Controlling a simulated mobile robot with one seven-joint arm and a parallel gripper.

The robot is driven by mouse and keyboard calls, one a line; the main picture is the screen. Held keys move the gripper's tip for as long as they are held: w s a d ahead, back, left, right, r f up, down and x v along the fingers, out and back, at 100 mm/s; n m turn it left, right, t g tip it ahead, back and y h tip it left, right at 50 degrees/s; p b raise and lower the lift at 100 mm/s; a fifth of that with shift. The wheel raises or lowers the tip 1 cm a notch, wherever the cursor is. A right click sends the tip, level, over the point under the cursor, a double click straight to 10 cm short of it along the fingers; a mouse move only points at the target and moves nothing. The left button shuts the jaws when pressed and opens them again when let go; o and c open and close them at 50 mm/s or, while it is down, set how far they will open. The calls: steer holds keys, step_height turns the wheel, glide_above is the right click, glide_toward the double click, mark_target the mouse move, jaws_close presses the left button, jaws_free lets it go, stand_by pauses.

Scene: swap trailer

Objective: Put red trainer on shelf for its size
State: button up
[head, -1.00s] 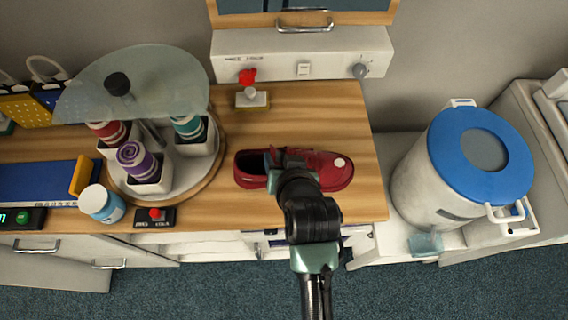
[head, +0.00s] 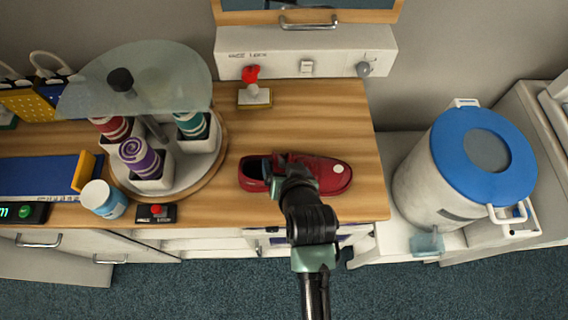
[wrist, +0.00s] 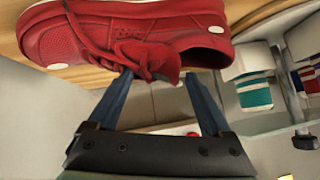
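The red trainer (head: 327,177) lies on the wooden counter, its white-dotted toe to the right in the head view. In the wrist view the trainer (wrist: 140,35) fills the top of the picture, with laces and collar facing me. My gripper (head: 272,168) is over the trainer's laces and opening in the head view, hiding part of it. In the wrist view the blue fingers of my gripper (wrist: 158,75) stand apart, their tips at the lace and tongue area. I cannot tell whether they touch it. The size shelf is not clearly identifiable.
Left of the trainer stands a round carousel (head: 208,178) with coloured rolls under a glass disc (head: 150,75). A red-knobbed stamp (head: 254,96) is behind. A blue-lidded drum (head: 425,180) stands right.

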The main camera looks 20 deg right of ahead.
steer(key=shift+r, duration=0.15)
steer(key=v, duration=1.2)
